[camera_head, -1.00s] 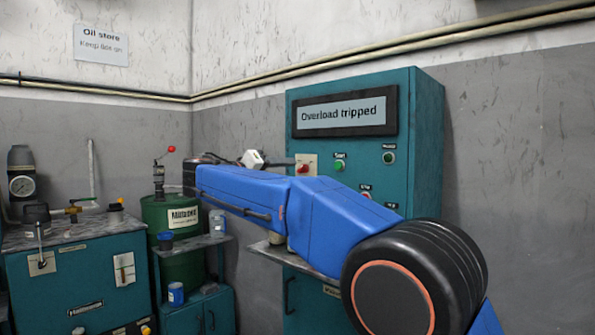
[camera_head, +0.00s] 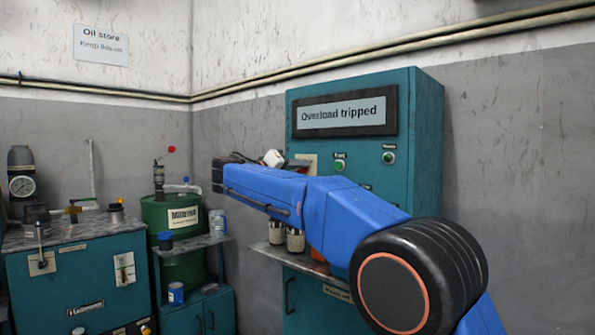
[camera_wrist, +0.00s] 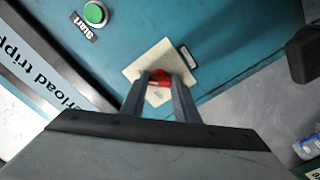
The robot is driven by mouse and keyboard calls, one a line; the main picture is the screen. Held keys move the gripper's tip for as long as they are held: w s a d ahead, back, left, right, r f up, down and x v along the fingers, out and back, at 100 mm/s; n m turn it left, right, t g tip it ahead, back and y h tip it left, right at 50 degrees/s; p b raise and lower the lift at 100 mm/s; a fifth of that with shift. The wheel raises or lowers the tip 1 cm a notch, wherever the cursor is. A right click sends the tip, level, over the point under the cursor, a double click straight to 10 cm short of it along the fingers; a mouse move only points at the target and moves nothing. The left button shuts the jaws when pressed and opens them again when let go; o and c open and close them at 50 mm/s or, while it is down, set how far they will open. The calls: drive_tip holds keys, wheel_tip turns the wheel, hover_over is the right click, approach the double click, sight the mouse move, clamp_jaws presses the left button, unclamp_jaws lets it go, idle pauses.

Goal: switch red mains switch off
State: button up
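The red mains switch (camera_wrist: 160,77) sits on a cream plate (camera_wrist: 151,58) on the teal control cabinet (camera_head: 425,140). My gripper (camera_wrist: 161,82) points at the plate in the wrist view. Its two fingers are apart, one on each side of the red switch. I cannot see a clear contact between the fingers and the switch.
A green Start button (camera_wrist: 95,14) is close by on the same panel. The display (camera_head: 345,112) above reads "Overload tripped". Cans (camera_head: 295,240) stand on the ledge below my arm. A green drum (camera_head: 170,218) stands to the left.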

drive_tip(key=shift+c, duration=0.9)
drive_tip(key=shift+n, duration=0.3)
drive_tip(key=n, duration=1.7)
drive_tip(key=shift+f, duration=0.1)
drive_tip(key=shift+n, duration=0.3)
drive_tip(key=o, duration=1)
